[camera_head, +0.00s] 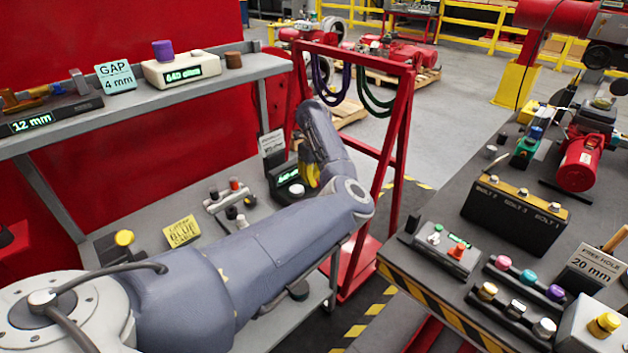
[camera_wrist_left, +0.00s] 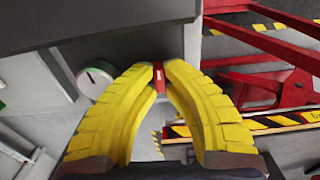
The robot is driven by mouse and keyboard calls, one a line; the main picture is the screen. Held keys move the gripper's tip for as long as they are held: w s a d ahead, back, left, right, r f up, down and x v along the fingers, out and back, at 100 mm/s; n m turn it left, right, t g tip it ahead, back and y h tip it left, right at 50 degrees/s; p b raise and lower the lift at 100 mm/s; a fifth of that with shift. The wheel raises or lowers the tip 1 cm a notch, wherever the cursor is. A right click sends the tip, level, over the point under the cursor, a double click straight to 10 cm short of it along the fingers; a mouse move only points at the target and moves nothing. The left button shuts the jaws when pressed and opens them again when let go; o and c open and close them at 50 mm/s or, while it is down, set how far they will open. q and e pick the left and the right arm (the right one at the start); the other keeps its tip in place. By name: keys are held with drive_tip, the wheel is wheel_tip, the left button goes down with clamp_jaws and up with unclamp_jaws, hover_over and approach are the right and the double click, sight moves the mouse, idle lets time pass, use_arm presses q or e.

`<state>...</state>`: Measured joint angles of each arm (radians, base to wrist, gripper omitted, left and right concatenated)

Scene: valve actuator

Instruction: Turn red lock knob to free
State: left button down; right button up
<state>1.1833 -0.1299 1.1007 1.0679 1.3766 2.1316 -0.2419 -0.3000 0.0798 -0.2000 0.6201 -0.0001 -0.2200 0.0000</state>
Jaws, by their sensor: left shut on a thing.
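My left gripper (camera_head: 311,178) has yellow fingers and is at the right end of the lower grey shelf, beside a dark box with a green display (camera_head: 287,175). In the left wrist view its fingertips (camera_wrist_left: 159,72) are closed together on a small red part, which I take to be the red lock knob (camera_wrist_left: 158,76). Only a sliver of the knob shows between the tips; its turn position cannot be read. In the head view the knob is hidden behind the gripper and arm. My right gripper is not in view.
A white round dial (camera_wrist_left: 95,77) is left of the fingers in the wrist view. A red frame (camera_head: 395,150) with hanging hoses stands just right of the gripper. A yellow sign (camera_head: 182,231) and several small parts are on the lower shelf. A dark workbench (camera_head: 450,200) is at right.

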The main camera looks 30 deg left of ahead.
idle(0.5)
use_arm(q)
drive_tip(key=c, duration=1.5)
unclamp_jaws()
drive_tip(key=shift+o, duration=0.2)
wheel_tip(320, 180, up, 12)
